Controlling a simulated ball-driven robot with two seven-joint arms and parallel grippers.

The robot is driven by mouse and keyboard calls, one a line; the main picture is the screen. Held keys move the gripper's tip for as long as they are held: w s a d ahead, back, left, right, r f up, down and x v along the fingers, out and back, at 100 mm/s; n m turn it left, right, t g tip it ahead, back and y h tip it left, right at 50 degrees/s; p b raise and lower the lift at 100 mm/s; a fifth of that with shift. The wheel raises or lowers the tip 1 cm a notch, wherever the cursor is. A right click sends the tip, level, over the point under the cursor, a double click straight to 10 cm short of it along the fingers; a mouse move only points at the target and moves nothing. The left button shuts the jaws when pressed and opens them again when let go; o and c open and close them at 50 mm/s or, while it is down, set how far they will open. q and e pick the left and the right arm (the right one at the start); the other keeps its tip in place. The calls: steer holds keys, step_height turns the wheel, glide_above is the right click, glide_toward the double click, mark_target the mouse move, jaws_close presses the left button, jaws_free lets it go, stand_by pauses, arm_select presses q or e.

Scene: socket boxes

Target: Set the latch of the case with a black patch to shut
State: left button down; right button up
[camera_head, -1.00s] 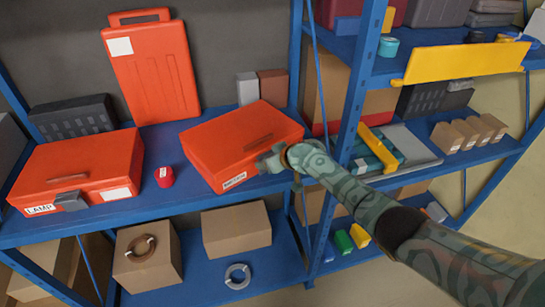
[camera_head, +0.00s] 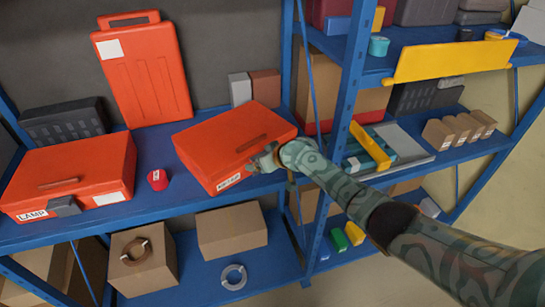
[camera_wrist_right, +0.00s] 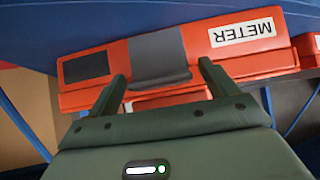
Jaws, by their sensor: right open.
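The orange case marked METER (camera_wrist_right: 285,62) stands on the blue shelf; it also shows in the head view (camera_head: 230,138). In the right wrist view its front appears upside down, with a black patch (camera_wrist_right: 87,66) left of a wide grey latch (camera_wrist_right: 160,52). I cannot tell for sure whether the latch is shut. My right gripper (camera_wrist_right: 163,82) is open and empty, its fingers on either side of the latch's near end; contact cannot be told. In the head view my right gripper (camera_head: 263,160) covers part of the case's front. My left gripper is not in view.
An orange case marked LAMP (camera_head: 75,172), with a white patch and grey latch, lies at left. Between the cases stands a red can (camera_head: 157,180). Another orange case (camera_head: 146,75) stands upright behind. A blue post (camera_head: 349,105) rises to the right.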

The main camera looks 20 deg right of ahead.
steer(key=p+v, duration=0.4)
steer(key=v, duration=1.2)
steer(key=shift+w+a, duration=0.1)
